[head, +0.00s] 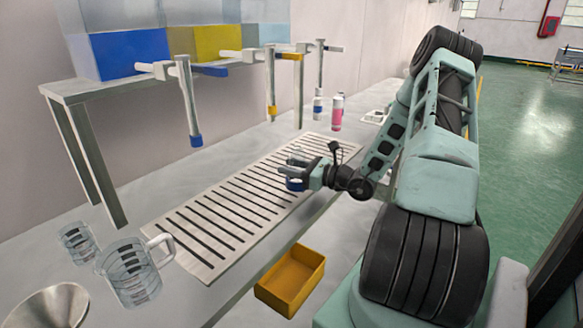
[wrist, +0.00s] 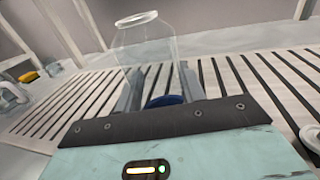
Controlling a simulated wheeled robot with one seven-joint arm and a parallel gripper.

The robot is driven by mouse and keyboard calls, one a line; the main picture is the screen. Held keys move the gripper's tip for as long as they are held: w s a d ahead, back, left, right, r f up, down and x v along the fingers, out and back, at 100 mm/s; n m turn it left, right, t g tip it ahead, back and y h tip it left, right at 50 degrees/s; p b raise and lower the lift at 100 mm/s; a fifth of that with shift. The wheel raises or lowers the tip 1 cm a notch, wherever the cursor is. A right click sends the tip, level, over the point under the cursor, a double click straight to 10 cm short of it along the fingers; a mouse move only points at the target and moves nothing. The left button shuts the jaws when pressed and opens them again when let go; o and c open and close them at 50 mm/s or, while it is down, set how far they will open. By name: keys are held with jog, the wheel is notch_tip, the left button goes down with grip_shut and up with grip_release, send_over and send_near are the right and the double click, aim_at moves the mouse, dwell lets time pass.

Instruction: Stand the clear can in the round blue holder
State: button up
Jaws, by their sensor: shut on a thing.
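The clear can (wrist: 148,45) stands upright between the two fingers of my gripper (wrist: 160,88) in the wrist view. In the head view the can (head: 297,157) is faint and partly hidden by my gripper (head: 304,172). The round blue holder (head: 295,185) shows just below the can on the slotted grate, and its blue edge (wrist: 165,101) shows in the wrist view behind the gripper's dark plate. My gripper is shut on the can from the side. The can's bottom is hidden, so I cannot tell whether it rests in the holder.
The pale slotted grate (head: 225,222) is mostly clear. A yellow tray (head: 290,281), a clear jug (head: 130,275), a clear beaker (head: 77,243) and a metal funnel (head: 48,308) stand nearer. Pink and white bottles (head: 337,112) stand beyond. Dispensing spouts (head: 188,100) hang behind the grate.

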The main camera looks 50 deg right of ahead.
jog(key=shift+f, duration=0.1)
jog(key=o, duration=1)
jog(key=shift+c, duration=0.2)
jog(key=shift+s, duration=0.15)
jog(key=b+v, duration=0.2)
jog(key=v, duration=0.9)
jog(key=shift+s+d, duration=0.1)
jog(key=shift+s, duration=0.25)
